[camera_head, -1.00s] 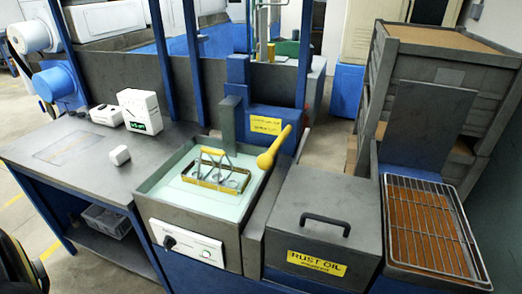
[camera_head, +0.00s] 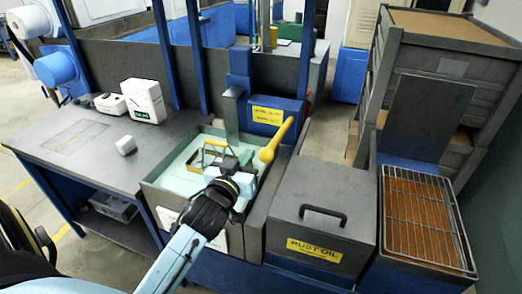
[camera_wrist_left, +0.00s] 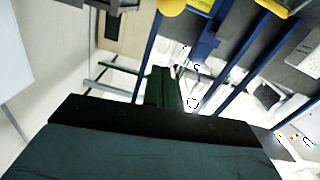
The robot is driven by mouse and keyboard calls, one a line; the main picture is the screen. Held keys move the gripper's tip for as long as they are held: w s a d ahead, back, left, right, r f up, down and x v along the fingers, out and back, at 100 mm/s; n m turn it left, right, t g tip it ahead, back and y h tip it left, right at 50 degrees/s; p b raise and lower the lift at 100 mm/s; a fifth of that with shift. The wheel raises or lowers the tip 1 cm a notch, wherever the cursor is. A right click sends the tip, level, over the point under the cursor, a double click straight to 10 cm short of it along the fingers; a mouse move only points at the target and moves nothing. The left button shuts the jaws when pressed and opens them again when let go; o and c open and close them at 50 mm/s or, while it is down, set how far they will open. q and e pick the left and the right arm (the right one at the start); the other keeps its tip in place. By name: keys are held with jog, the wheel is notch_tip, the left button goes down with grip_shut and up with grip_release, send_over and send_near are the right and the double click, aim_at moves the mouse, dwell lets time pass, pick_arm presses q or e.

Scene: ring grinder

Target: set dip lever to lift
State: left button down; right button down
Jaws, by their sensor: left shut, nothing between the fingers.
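The dip lever (camera_head: 276,140) is a yellow arm with a rounded knob at its lower left end. It slants up to the right beside the blue post, over the right side of the pale green bath (camera_head: 167,176). My left gripper (camera_head: 238,160) is over the bath, shut and empty, left of the knob; no contact is visible. It hides part of the yellow wire basket (camera_head: 210,146). In the left wrist view the shut dark fingers (camera_wrist_left: 162,88) point up the picture, and a rounded yellow piece (camera_wrist_left: 172,6), likely the knob, shows at the top edge. My right gripper is out of view.
A rust oil box (camera_head: 322,215) with a black handle stands right of the bath, then a wire rack (camera_head: 425,220). Blue posts (camera_head: 162,50) rise behind the bath.

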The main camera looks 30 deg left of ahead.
pick_arm(q)
jog(key=w+a+f, duration=0.1)
jog(key=w+f, duration=0.3)
jog(key=w, duration=0.4)
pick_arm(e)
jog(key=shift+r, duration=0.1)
pick_arm(q)
jog(key=shift+w+f, duration=0.1)
